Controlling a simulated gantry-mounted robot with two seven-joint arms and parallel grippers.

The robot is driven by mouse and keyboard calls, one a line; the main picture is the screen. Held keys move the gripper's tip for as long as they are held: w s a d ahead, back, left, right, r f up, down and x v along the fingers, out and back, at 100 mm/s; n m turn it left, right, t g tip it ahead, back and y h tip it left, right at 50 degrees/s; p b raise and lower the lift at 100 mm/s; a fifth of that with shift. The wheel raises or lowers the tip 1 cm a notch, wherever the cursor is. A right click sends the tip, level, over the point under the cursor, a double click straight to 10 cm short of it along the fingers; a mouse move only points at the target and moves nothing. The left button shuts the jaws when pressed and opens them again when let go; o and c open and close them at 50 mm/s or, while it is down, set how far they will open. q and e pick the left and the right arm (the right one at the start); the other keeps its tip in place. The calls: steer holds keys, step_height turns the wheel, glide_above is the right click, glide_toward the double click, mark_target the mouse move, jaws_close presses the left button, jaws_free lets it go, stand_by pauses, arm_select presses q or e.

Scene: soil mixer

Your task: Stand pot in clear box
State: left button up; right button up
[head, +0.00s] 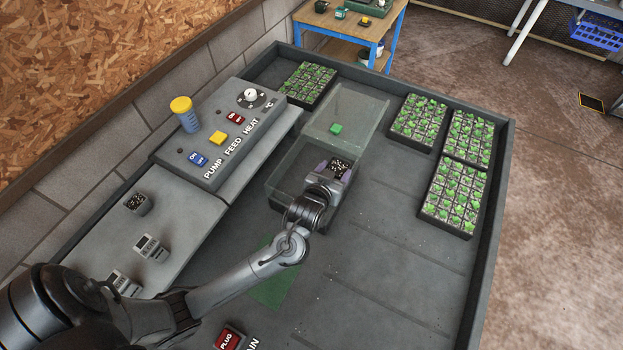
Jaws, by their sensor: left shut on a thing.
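The clear box (285,178) stands in the middle of the grey tray table, with its top open. A clear panel with a green block (336,128) on it lies or stands just behind the box. My left gripper (336,170) reaches over the box from the front. It is shut on a small pot (340,165) filled with dark, white-specked soil. The pot's top shows inside the box outline; its base is hidden by my gripper, so I cannot tell whether it touches the box floor. My right gripper is not in view.
A second speckled pot (137,204) stands on the grey ledge at left. A control panel (215,150) with buttons, a dial and a yellow-capped cylinder (187,115) is behind it. Seedling trays (418,120) stand at the right and back. The table's right front is clear.

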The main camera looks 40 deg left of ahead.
arm_select(q)
steer(key=shift+s+a+f+b, duration=0.2)
steer(key=shift+a+f+b, duration=0.05)
steer(key=shift+a+f, duration=1.2)
steer(key=shift+s+a+f+b, duration=0.15)
steer(key=shift+a+f+b, duration=0.15)
steer(key=shift+a+f, duration=1.15)
steer(key=shift+s+a+f+b, duration=0.25)
steer(key=shift+a+f, duration=0.95)
steer(key=shift+f, duration=0.4)
steer(key=shift+w, duration=0.1)
steer(key=shift+f, duration=0.5)
steer(key=shift+f, duration=0.1)
